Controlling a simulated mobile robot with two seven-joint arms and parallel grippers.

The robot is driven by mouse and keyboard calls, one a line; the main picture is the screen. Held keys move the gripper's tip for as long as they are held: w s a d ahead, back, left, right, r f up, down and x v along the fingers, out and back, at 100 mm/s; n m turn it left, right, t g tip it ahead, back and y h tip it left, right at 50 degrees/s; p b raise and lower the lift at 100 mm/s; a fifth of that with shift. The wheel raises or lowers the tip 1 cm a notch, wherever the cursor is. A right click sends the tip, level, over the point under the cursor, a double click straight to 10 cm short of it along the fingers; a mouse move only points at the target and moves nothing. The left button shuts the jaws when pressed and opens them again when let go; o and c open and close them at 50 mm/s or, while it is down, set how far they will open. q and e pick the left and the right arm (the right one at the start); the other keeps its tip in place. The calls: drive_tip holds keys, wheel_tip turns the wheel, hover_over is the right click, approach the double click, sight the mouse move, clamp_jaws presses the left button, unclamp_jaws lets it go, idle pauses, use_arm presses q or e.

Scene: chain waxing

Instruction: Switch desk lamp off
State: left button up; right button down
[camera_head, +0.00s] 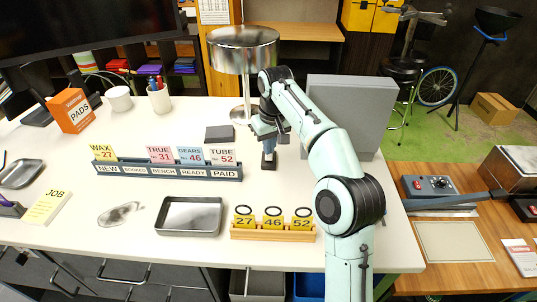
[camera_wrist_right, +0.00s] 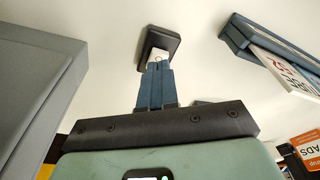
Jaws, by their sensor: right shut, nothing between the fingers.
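The desk lamp (camera_head: 243,52) has a shiny metal shade on a thin stem and stands at the back of the white table; I cannot tell whether it is lit. A small dark switch box with a white top part (camera_wrist_right: 158,42) lies on the table in the right wrist view. In the head view its dark edge (camera_head: 269,166) shows below my fingers. My right gripper (camera_head: 269,151) is shut and empty, pointing down at the box. Its blue fingertips (camera_wrist_right: 157,66) overlap the white part in the wrist view; I cannot tell whether they touch it. My left gripper is not in view.
A large grey box (camera_head: 348,100) stands right of my right gripper. A blue card rack (camera_head: 168,170) and a dark grey block (camera_head: 219,134) are to its left. A metal tray (camera_head: 190,217) and a wooden rack with yellow tags (camera_head: 273,234) lie in front.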

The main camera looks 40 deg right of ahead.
sight(269, 157)
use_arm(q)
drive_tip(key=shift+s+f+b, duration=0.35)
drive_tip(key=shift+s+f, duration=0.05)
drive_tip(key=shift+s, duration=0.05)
use_arm(e)
drive_tip(key=shift+f, duration=0.9)
idle(0.5)
drive_tip(key=shift+r, duration=0.1)
drive_tip(key=shift+r+p, duration=0.45)
drive_tip(key=shift+r, duration=0.25)
drive_tip(key=shift+r+p, duration=0.35)
drive_tip(key=shift+r, duration=0.2)
drive_tip(key=shift+w+r, duration=0.15)
drive_tip(key=shift+r, duration=1.05)
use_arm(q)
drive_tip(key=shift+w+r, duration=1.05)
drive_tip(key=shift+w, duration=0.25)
use_arm(e)
drive_tip(key=shift+r, duration=1)
drive_tip(key=shift+s, duration=0.2)
